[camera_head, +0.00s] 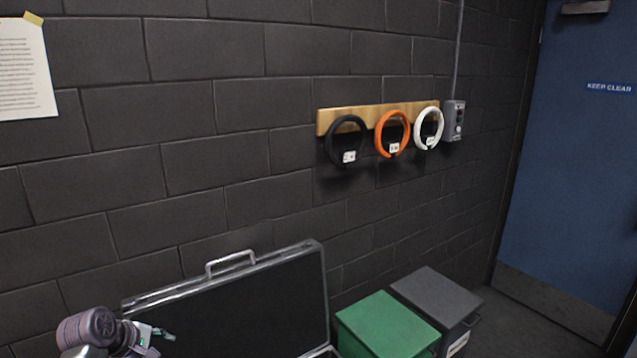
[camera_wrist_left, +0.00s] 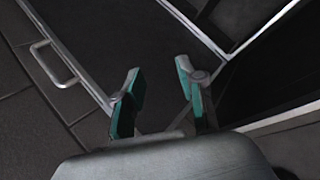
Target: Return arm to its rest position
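My left gripper (camera_head: 160,337) is at the lower left in the head view, in front of the open black case (camera_head: 255,302). In the left wrist view my left gripper (camera_wrist_left: 160,78) has its two teal-padded fingers apart with nothing between them. The case's silver-edged panel and handle (camera_wrist_left: 52,64) show beyond the fingers. My right arm and gripper are in neither view. A grey button box (camera_head: 453,120) is on the wall near the blue door, well away from the left gripper.
Black (camera_head: 345,139), orange (camera_head: 392,134) and white (camera_head: 429,127) rings hang on a wooden wall rail (camera_head: 360,112). A green box (camera_head: 386,325) and a dark grey box (camera_head: 436,293) stand right of the case. A blue door (camera_head: 580,160) is at the right.

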